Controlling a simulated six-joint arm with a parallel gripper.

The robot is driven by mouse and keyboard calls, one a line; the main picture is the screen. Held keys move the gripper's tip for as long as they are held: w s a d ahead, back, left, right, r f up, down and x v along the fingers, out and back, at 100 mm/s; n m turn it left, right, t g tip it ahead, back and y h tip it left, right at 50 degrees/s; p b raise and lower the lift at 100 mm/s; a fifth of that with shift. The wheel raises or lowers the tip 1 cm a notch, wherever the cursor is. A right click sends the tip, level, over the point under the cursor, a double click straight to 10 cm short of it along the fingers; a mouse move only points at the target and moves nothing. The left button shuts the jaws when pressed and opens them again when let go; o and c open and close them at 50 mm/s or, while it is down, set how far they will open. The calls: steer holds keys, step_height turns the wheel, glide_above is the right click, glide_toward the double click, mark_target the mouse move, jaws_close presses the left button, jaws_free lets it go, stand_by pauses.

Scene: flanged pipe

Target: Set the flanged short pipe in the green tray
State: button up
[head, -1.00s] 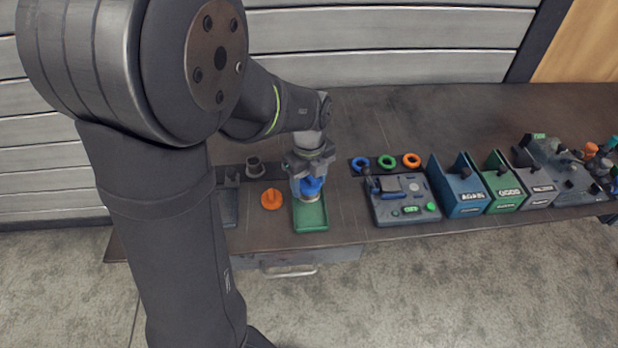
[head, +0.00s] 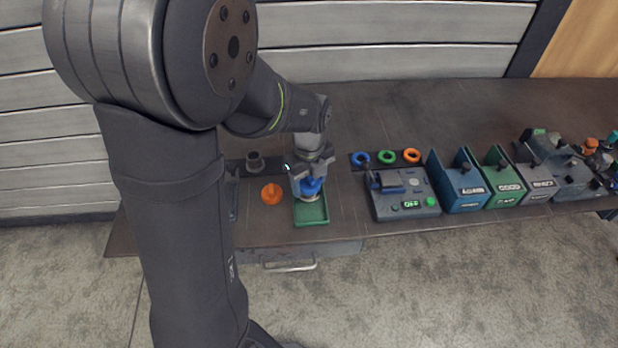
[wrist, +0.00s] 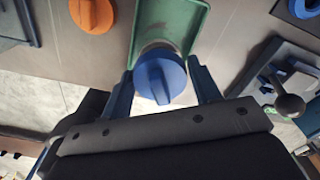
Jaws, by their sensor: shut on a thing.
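The flanged short pipe shows as a blue ribbed top with a pale round flange below it (head: 312,187). It stands upright over the far part of the green tray (head: 311,221). My gripper (head: 308,180) is shut on its blue part from above. In the wrist view, the blue top (wrist: 160,78) sits between the two dark blue fingers, and the green tray (wrist: 172,18) runs on behind it. The flange is very near the tray's floor; I cannot tell whether it touches. The near part of the tray is bare.
An orange knobbed piece (head: 271,193) lies just left of the tray, with a grey flanged piece (head: 254,161) behind it. A control box (head: 403,193) stands to the right, then blue (head: 463,184) and green bins (head: 503,180). Bare table lies between tray and box.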

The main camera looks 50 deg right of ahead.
steer(key=shift+f, duration=1.4)
stand_by(0.4)
steer(key=o, duration=1.5)
steer(key=shift+o, duration=0.2)
steer(key=shift+r, duration=3.55)
steer(key=shift+f, duration=0.1)
